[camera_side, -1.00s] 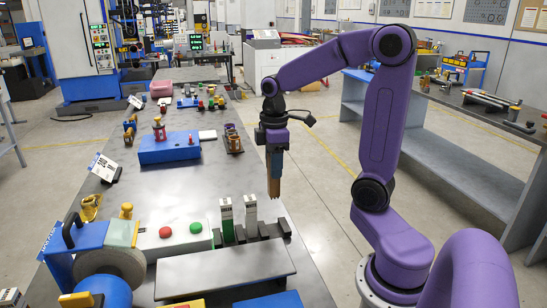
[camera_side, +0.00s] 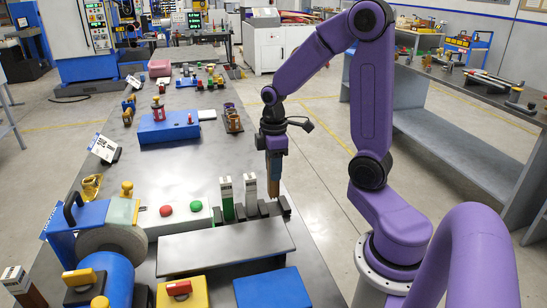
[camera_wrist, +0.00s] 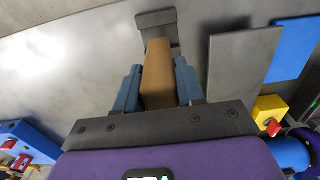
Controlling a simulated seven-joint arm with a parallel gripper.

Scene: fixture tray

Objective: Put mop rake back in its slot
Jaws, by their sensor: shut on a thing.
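My gripper (camera_side: 274,168) is shut on a brown block-shaped piece, which I take to be the mop rake (camera_side: 274,187). The piece hangs upright below the fingers. In the wrist view the mop rake (camera_wrist: 158,72) sits between the two blue fingers of my gripper (camera_wrist: 158,85). A dark rack (camera_side: 263,208) with several upright blocks stands on the table just below it. Its end slot (camera_wrist: 158,22) shows past the piece in the wrist view. The piece's lower end is close to the rack; I cannot tell whether it touches.
A green-and-white box (camera_side: 227,198) and a white-grey box (camera_side: 250,190) stand in the rack, left of the held piece. A flat grey plate (camera_side: 225,249) lies in front. The table's right edge is near.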

